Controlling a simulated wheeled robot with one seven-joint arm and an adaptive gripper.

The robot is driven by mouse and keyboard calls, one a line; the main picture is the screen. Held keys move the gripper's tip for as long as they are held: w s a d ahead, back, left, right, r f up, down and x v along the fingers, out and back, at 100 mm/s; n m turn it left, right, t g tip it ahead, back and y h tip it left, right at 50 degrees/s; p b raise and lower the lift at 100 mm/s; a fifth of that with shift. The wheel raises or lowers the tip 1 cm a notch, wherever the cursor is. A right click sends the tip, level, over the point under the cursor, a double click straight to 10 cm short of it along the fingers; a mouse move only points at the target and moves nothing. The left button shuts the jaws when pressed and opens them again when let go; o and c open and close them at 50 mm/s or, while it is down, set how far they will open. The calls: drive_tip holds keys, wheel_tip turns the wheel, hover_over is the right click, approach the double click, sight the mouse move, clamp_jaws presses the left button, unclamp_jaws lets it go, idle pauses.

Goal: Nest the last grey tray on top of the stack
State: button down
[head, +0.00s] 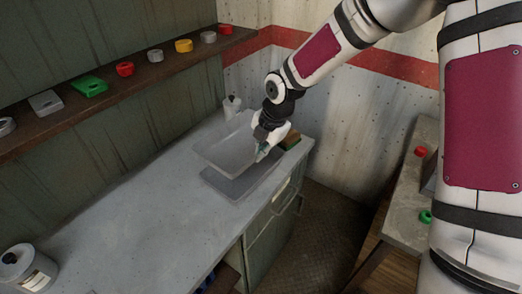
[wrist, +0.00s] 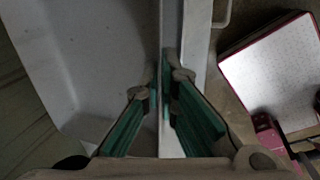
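A grey tray (head: 228,150) is near the far end of the counter, slightly tilted in the head view. My gripper (head: 264,150) is at its right side. In the wrist view my gripper's green-padded fingers (wrist: 163,82) are closed on the tray's side wall, with the tray's inside (wrist: 95,60) to the left, empty. Below the tray in the head view is a darker grey tray stack (head: 236,189) on the counter, mostly covered. The held tray appears raised above it; the exact gap and any contact are hidden.
The counter (head: 130,215) is clear to the left of the trays. A canister (head: 24,268) stands at the near left. A shelf (head: 140,75) holds several small coloured parts.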

drive_tip(key=shift+f+b, duration=1.4)
drive_tip(key=shift+f, duration=1.45)
drive_tip(key=shift+f+b, duration=0.6)
drive_tip(key=shift+f, duration=0.9)
drive_tip(key=c, duration=1.7)
unclamp_jaws()
drive_tip(key=shift+c, duration=0.9)
drive_tip(key=p+v, duration=0.4)
drive_tip(key=v, duration=0.3)
drive_tip(key=shift+a, duration=0.15)
